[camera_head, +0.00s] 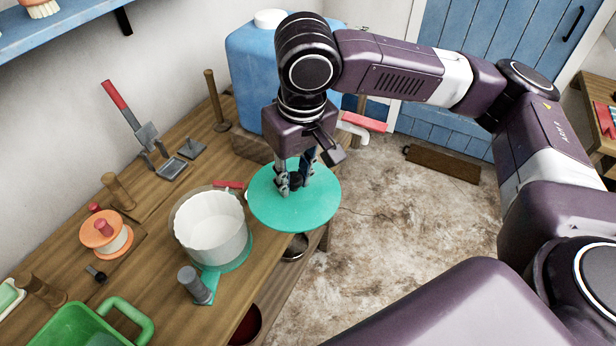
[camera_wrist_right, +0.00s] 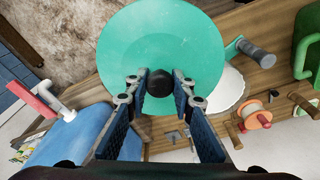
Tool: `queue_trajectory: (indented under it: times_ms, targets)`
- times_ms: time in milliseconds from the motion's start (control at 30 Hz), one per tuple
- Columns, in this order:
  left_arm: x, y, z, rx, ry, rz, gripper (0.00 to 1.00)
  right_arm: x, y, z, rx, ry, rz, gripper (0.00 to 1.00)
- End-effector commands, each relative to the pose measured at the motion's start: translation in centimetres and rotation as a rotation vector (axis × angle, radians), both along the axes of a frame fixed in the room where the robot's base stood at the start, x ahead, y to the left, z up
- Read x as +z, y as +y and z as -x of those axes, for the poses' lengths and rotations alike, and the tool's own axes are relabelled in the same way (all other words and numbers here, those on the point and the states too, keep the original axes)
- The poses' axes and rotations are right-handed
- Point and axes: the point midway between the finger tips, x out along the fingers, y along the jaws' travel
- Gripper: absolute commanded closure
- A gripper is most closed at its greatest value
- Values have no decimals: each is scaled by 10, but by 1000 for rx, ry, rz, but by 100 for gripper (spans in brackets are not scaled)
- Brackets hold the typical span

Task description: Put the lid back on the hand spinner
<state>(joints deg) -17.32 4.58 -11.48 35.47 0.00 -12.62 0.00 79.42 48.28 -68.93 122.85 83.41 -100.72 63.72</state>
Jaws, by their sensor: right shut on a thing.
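The hand spinner (camera_head: 212,240) stands on the wooden bench, with a white round basket open at the top and a grey crank handle (camera_head: 193,283) at its front. The round green lid (camera_head: 315,208) is held to the right of the spinner, in front of the blue tank and past the bench edge. My right gripper (camera_head: 296,184) is shut on the lid's dark knob (camera_wrist_right: 159,78), which shows between its fingers in the wrist view. In that view the lid hides part of the white basket (camera_wrist_right: 228,90). My left gripper is not in view.
A blue tank (camera_head: 252,75) with a white cap stands behind the lid. An orange spool (camera_head: 106,233), a green basket (camera_head: 80,326) and wooden pegs stand on the left of the bench (camera_head: 160,270). A red-handled tool (camera_head: 130,112) stands at the back.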

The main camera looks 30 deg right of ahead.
Motion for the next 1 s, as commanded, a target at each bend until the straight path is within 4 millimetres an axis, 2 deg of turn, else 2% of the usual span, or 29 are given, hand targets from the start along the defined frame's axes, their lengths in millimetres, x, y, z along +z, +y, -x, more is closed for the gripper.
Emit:
queue_trajectory:
  times_ms: [33, 267, 467, 700, 833, 1000]
  targets:
    - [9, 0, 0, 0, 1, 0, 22, 6, 6, -5, 30, 1, -3, 100]
    - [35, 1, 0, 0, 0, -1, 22, 14, 32, -32, 207, 1, -9, 100]
    - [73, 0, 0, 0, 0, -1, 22, 19, 72, -63, 456, -2, -16, 100]
    - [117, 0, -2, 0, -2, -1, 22, 10, 123, -89, 787, -6, -11, 100]
    - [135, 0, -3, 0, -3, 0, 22, 2, 145, -95, 942, -6, -6, 100]
    - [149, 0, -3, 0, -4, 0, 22, -9, 164, -96, 1079, -5, 1, 100]
